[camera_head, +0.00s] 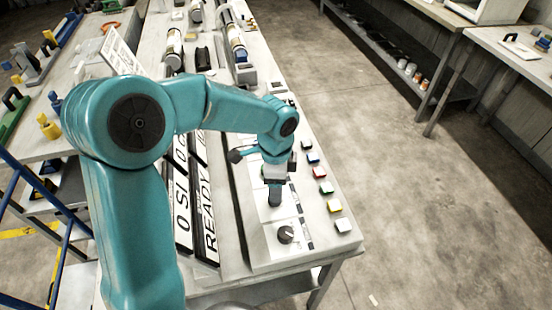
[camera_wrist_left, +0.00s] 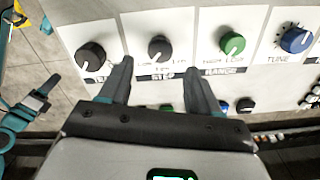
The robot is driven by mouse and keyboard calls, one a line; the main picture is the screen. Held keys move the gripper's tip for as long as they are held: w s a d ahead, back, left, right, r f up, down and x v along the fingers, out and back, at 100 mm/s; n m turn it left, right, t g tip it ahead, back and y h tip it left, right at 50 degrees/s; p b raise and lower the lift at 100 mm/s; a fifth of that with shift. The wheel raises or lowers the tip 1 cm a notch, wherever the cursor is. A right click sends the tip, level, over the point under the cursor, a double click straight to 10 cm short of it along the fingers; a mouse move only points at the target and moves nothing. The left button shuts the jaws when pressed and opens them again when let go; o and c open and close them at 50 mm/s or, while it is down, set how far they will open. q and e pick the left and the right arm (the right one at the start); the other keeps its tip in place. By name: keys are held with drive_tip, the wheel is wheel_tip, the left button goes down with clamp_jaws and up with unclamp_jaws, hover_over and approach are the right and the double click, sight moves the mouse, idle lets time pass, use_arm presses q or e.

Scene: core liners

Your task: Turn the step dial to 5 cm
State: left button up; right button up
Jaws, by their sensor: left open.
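The step dial is a black knob (camera_wrist_left: 160,48) on a white plate lettered STEP, with small cm marks around it, in the left wrist view. Its pointer setting is too small to read. My left gripper (camera_wrist_left: 160,70) is open, its two fingers pointing at the step dial, one on each side of it. The fingertips lie just below the knob in the picture; I cannot tell if they touch it.
Another black knob (camera_wrist_left: 90,56) is left of the step dial; a green RANGE knob (camera_wrist_left: 232,43) and a blue TUNE knob (camera_wrist_left: 296,39) are to its right. Coloured buttons, including a red one (camera_head: 319,172), line the bench edge.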

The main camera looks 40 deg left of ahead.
use_arm(q)
wheel_tip(320, 180, up, 11)
idle(0.6)
